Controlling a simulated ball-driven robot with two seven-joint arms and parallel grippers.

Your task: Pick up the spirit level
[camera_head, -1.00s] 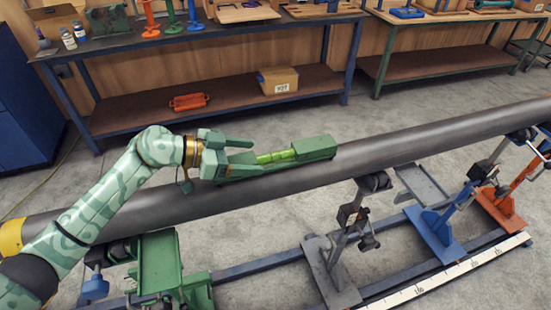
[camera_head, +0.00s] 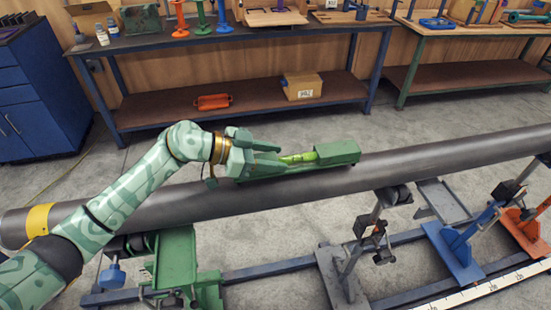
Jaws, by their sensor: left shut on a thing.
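The spirit level (camera_head: 338,152) is a green bar with a bright green vial in its middle. It lies lengthwise along the top of the grey pipe (camera_head: 430,156), at or very near its surface; I cannot tell whether there is a gap. My left gripper (camera_head: 268,156), patterned green, reaches in from the left and is shut on the left part of the spirit level. The fingers partly hide that end. The right end of the level is in plain view. My right gripper is not in view.
The pipe rests on several stands along a blue floor rail. A green stand (camera_head: 176,255) is below my left arm, and a blue stand (camera_head: 455,250) is at the right. A workbench (camera_head: 240,100) with tools and a cardboard box (camera_head: 303,86) stands behind, across clear floor.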

